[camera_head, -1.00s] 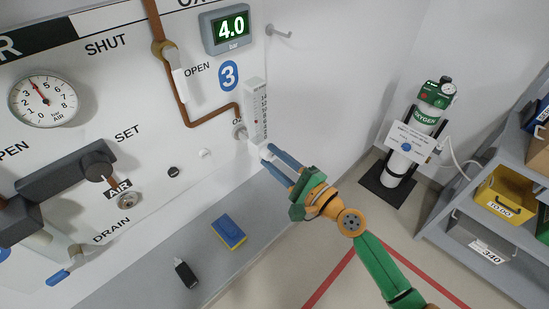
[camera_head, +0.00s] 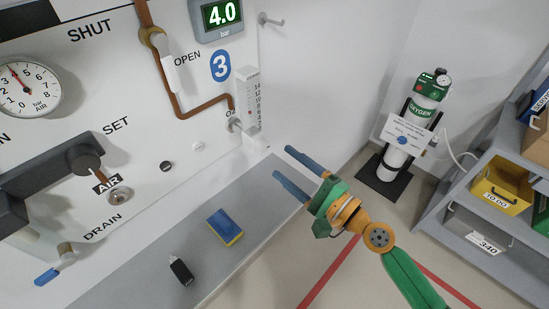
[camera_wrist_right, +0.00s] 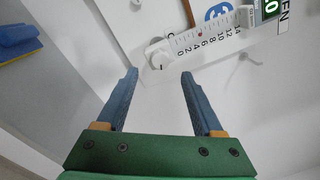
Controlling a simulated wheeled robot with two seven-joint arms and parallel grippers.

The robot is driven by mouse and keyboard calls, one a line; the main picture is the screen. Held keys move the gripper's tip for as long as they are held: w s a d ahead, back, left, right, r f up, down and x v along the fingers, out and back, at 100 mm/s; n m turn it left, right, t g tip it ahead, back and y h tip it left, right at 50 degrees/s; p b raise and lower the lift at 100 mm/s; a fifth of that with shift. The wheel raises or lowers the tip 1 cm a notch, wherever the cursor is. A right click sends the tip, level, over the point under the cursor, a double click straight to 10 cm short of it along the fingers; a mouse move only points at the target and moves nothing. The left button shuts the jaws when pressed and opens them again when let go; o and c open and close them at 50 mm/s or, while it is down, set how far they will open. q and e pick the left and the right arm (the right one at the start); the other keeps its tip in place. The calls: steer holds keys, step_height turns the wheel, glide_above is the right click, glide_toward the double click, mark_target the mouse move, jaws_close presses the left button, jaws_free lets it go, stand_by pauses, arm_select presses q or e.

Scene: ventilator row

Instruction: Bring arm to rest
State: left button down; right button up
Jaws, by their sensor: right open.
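My right gripper (camera_head: 291,168) is open and empty. Its two blue fingers are spread apart over the right end of the grey ledge, in front of the white wall panel. In the right wrist view the open fingers (camera_wrist_right: 159,82) have nothing between them but white wall. The flowmeter (camera_head: 248,98) with its printed scale is on the panel, up and left of the gripper and apart from it. It also shows in the right wrist view (camera_wrist_right: 205,38), beyond the fingertips. My left gripper is not in view.
A blue and yellow sponge (camera_head: 225,227) and a small dark bottle (camera_head: 181,270) are on the grey ledge (camera_head: 150,250). A green and white oxygen cylinder (camera_head: 408,130) stands on the floor at right, beside a shelf with a yellow bin (camera_head: 500,190). Floor between is clear.

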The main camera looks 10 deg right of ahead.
steer(key=shift+s+d, duration=0.25)
steer(key=shift+s, duration=0.15)
steer(key=shift+f, duration=0.1)
steer(key=d+f+n+g+h, duration=0.1)
steer(key=d+f+h, duration=0.2)
steer(key=f, duration=0.5)
steer(key=d+f+n+g+h, duration=0.1)
steer(key=d+f+n+h, duration=0.1)
steer(key=f, duration=0.7)
steer(key=s+d+f+n+g+h, duration=0.2)
steer(key=s+f, duration=0.2)
steer(key=f, duration=0.3)
steer(key=s+d+f+n+g+h, duration=0.1)
steer(key=s+f+n+g, duration=0.25)
steer(key=f, duration=0.45)
steer(key=s+f+n+g+h, duration=0.1)
steer(key=s+f+n+g, duration=0.2)
steer(key=s, duration=1)
steer(key=s+f+n+g+h, duration=0.1)
steer(key=s+f+n+g, duration=0.2)
steer(key=s+f+n, duration=0.5)
steer(key=s+f, duration=0.2)
steer(key=s, duration=0.2)
steer(key=shift+s+d+f+g+h, duration=0.25)
steer(key=shift+s+g+h, duration=0.05)
steer(key=shift+s+g, duration=0.05)
